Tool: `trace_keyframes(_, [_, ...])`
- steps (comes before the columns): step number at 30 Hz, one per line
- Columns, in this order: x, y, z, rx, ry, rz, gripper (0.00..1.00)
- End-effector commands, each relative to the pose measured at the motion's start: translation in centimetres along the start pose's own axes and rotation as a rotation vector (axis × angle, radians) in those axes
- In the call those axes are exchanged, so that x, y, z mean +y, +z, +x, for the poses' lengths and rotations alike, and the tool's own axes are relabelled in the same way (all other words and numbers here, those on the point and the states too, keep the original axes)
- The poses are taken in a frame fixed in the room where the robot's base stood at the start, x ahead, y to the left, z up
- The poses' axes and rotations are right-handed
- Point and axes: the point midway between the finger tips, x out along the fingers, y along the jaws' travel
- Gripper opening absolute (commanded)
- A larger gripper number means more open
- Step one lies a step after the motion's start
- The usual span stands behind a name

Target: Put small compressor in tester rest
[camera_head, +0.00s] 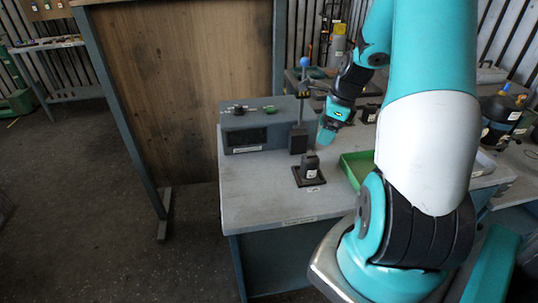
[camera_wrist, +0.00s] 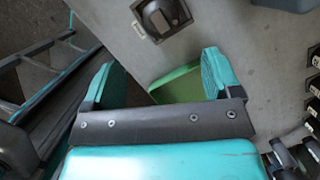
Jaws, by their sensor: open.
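A small dark block, which looks like the small compressor (camera_head: 310,164), stands upright on a black square base, which looks like the tester rest (camera_head: 317,181), on the grey table. In the wrist view the compressor (camera_wrist: 158,17) sits within the dark frame of the rest (camera_wrist: 181,11) at the top. My gripper (camera_head: 326,136) is above and behind it, slightly right, apart from it. In the wrist view my gripper (camera_wrist: 160,76) is open, with nothing between its teal fingers.
A grey tester box (camera_head: 250,128) with a green button stands at the back left of the table (camera_head: 255,195). A lever stand (camera_head: 299,138) with a blue ball is beside it. A green tray (camera_head: 354,172) lies to the right of the rest. The table's front left is clear.

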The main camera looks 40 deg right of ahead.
Motion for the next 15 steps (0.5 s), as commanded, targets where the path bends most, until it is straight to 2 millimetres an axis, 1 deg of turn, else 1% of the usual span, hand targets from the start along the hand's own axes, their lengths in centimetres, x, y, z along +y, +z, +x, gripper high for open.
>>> trace_keyframes(2, [0.8, 1.8, -0.4, -0.005, 0.006, -0.097, 0.84])
trace_keyframes(5, [3.9, 6.7, -1.5, -0.022, 0.026, -0.403, 0.84])
trace_keyframes(6, [6.0, 9.2, -2.2, -0.034, 0.038, -0.585, 0.84])
trace_keyframes(8, [10.0, 12.9, -3.3, -0.061, 0.058, -0.902, 0.84])
trace_keyframes(9, [13.2, 15.1, -4.2, -0.083, 0.071, -1.131, 0.84])
trace_keyframes(10, [15.8, 16.4, -4.8, -0.103, 0.082, -1.307, 0.84])
trace_keyframes(11, [18.3, 17.5, -5.4, -0.124, 0.09, -1.481, 0.84])
trace_keyframes(12, [21.7, 18.5, -6.2, -0.155, 0.1, -1.707, 0.84])
trace_keyframes(14, [26.5, 19.2, -7.3, -0.208, 0.111, -2.029, 0.84])
trace_keyframes(15, [29.3, 19.2, -8.1, -0.244, 0.113, -2.225, 0.84])
